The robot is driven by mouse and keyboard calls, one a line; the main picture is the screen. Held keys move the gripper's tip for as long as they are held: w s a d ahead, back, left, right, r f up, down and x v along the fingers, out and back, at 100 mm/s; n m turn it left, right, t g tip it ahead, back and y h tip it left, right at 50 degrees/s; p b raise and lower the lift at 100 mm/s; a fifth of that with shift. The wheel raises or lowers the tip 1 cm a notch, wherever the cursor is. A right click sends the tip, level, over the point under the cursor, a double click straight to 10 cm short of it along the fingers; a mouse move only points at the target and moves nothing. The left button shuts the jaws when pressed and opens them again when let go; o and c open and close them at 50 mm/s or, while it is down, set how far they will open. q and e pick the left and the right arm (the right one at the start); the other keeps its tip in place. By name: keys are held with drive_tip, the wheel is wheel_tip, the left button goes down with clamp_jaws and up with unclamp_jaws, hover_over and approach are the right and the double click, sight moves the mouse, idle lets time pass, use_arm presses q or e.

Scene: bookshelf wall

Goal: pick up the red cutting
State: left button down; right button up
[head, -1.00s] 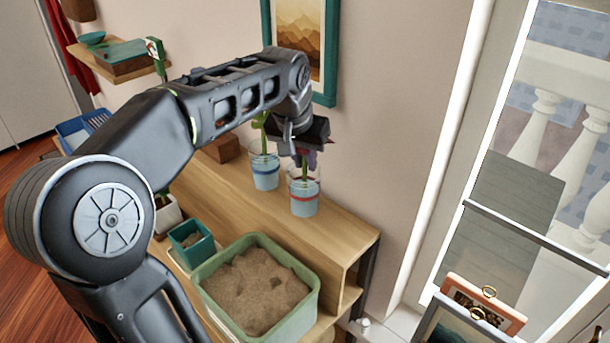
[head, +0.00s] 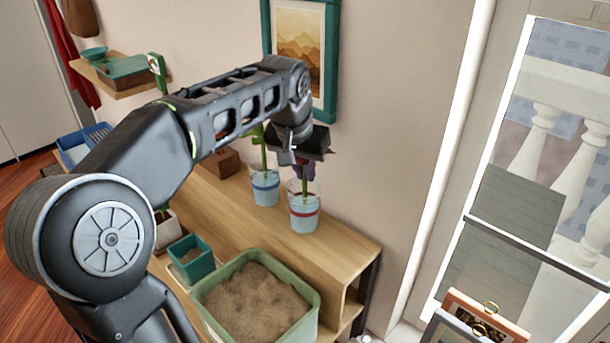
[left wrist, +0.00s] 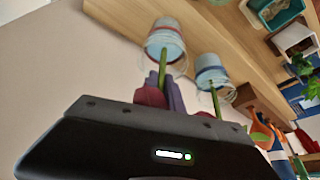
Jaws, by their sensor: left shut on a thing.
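The red cutting (head: 306,181) has a green stem and dark red-purple leaves. My left gripper (head: 303,152) is shut on it near the top, above a pale blue cup with a red band (head: 304,221). The lower stem reaches down to the cup's clear upper part; I cannot tell how deep it sits. In the left wrist view, the stem (left wrist: 162,66) runs from the leaves to the red-banded cup (left wrist: 166,42). My right gripper is not in view.
A blue-banded cup (head: 265,190) with another green cutting stands close to the left. A green planter of soil (head: 312,322) and a small teal pot (head: 192,262) are nearer. A framed picture (head: 332,60) hangs behind. The shelf top right of the cups is clear.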

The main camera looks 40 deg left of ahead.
use_arm(q)
wheel_tip(320, 180, up, 9)
drive_tip(key=shift+w+r+p, duration=0.1)
drive_tip(key=shift+r+p, duration=0.05)
drive_tip(key=shift+p, duration=0.15)
wheel_tip(320, 180, up, 5)
drive_tip(key=p, duration=0.3)
drive_tip(key=shift+r+p, duration=1.15)
drive_tip(key=shift+p, duration=0.2)
